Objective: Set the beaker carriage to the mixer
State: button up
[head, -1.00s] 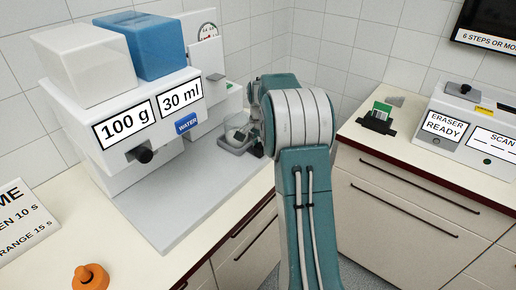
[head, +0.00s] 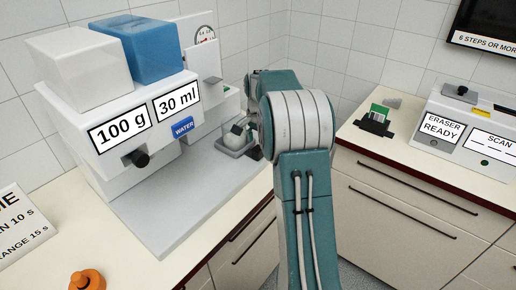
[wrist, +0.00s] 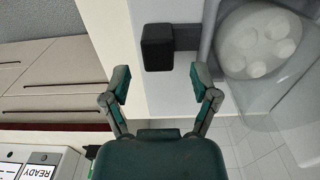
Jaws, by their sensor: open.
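The beaker carriage (head: 236,147) is a small grey tray at the far end of the grey base plate, holding a clear beaker (head: 238,128) with whitish contents. In the wrist view the beaker (wrist: 262,45) shows several pale round lumps inside. A dark block handle (wrist: 157,47) sticks out from the carriage. My gripper (wrist: 160,84) is open, its fingertips just short of the handle and roughly either side of it, with nothing between them. In the head view my arm hides the gripper. No part is labelled as the mixer; a white column with a dial (head: 204,50) stands behind the carriage.
An orange knob (head: 87,278) is at front left. The eraser machine (head: 440,128) and a card holder (head: 374,122) sit on the right counter.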

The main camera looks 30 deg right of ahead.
notch_tip(320, 180, up, 9)
jog(key=shift+f, duration=0.1)
dwell(0.4)
jog(key=s+a+r+n+t, duration=0.1)
jog(key=s+a+r+n, duration=0.3)
jog(key=s+a, duration=0.3)
jog(key=s+a+r+n+t, duration=0.2)
jog(key=s+a+r+n, duration=0.15)
jog(key=s+a, duration=0.4)
jog(key=s+a+f+n+t, duration=0.1)
jog(key=s+a+f+n, duration=0.1)
jog(key=s+a, duration=0.3)
jog(key=s+a+f+n+t, duration=0.1)
jog(key=s+a+f+n, duration=0.2)
jog(key=s, duration=0.6)
jog(key=shift+s+a+f+n+t, duration=0.25)
jog(key=shift+a+f+n+t, duration=0.1)
jog(key=shift+a+n, duration=0.75)
